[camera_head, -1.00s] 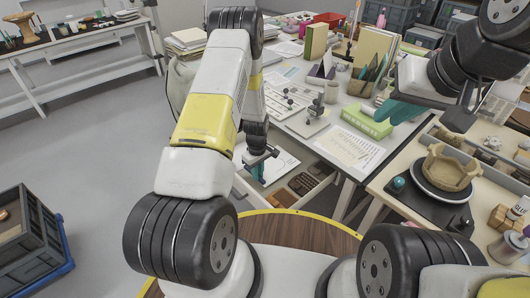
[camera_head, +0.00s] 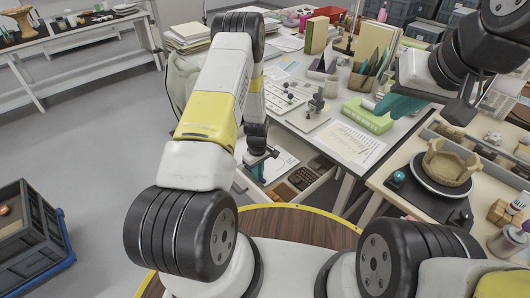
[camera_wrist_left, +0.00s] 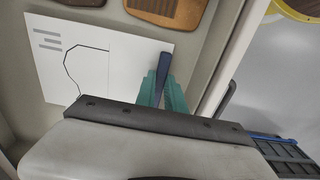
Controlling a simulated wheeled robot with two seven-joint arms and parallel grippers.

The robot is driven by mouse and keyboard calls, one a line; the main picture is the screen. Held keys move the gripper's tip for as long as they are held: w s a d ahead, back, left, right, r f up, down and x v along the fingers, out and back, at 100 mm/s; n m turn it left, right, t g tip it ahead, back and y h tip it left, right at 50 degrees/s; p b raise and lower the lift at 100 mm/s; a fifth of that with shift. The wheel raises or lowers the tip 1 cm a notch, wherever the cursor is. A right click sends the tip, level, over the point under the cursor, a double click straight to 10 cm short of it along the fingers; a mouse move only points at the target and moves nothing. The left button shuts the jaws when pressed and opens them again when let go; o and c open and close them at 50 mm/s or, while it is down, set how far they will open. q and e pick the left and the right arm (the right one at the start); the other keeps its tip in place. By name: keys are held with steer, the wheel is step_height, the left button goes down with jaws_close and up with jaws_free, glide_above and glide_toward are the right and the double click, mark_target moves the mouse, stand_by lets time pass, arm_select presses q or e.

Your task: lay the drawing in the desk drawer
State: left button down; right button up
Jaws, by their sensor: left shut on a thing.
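The drawing is a white sheet with a dark outline and grey bars; it shows in the left wrist view (camera_wrist_left: 90,62) and partly in the head view (camera_head: 283,160). The open desk drawer (camera_head: 322,180) lies under and around the sheet. I cannot tell whether the sheet touches its floor. My right gripper (camera_head: 398,105) hangs over the desk near the green box; its jaw state is unclear.
Brown wooden pieces (camera_head: 300,178) lie in the drawer beside the sheet. The desk holds a green box (camera_head: 366,115), a printed sheet (camera_head: 349,143) and several books. A clay vessel (camera_head: 449,162) stands on a turntable at the right.

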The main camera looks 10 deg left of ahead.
arm_select(q)
steer(key=shift+f, duration=0.45)
stand_by(1.1)
steer(key=c, duration=0.9)
jaws_free()
steer(key=shift+o, duration=0.2)
steer(key=shift+r, duration=3.5)
